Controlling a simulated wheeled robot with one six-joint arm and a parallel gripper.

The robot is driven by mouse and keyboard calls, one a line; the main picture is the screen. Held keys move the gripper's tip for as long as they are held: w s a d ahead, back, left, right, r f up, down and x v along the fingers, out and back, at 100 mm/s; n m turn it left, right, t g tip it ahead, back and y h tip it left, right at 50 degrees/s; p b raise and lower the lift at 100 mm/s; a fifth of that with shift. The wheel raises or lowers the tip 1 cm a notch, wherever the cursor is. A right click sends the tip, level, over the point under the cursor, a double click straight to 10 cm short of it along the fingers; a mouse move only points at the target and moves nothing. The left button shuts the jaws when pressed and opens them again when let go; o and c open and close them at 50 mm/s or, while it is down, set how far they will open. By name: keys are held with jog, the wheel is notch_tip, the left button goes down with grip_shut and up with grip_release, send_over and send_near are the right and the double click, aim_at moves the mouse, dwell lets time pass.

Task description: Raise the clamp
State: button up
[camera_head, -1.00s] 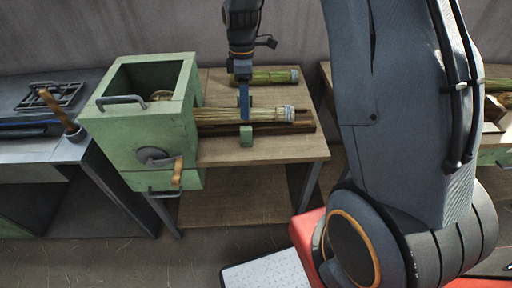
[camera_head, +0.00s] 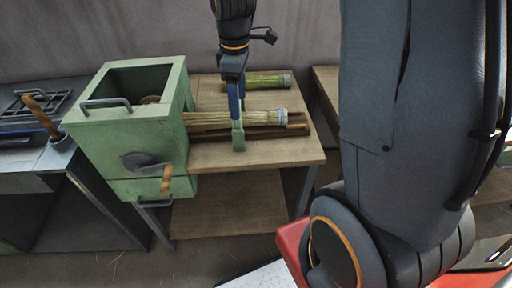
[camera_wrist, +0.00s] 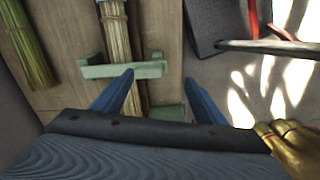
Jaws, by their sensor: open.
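The clamp is a green bracket (camera_head: 238,138) at the front of the wooden bench. In the wrist view its green bar (camera_wrist: 100,72) crosses over a straw bundle (camera_wrist: 117,40), and a raised end lies near the fingertips. The bundle also shows in the head view (camera_head: 225,118), running out of a green box to a pale band. My gripper (camera_head: 237,110) points down at the clamp. In the wrist view its two blue fingers (camera_wrist: 159,80) are apart, with the bar's right end between them. I cannot tell whether they touch it.
The green winding box (camera_head: 125,125) with a wooden-handled crank (camera_head: 166,178) stands left of the clamp. A green straw bundle (camera_head: 257,82) lies at the back of the bench (camera_head: 265,153). A grey table (camera_head: 25,165) stands left. The bench's front right is clear.

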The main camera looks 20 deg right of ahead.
jog(key=s+f+m+b, duration=0.1)
jog(key=s+f+m, duration=0.1)
jog(key=s+m, duration=0.4)
jog(key=s+f+m+b, duration=0.2)
jog(key=s+f+m, duration=0.1)
jog(key=s+m, duration=0.2)
jog(key=shift+s+a+f+m+t, duration=0.15)
jog(key=shift+s+f+m+t, duration=0.2)
jog(key=shift+s, duration=1.05)
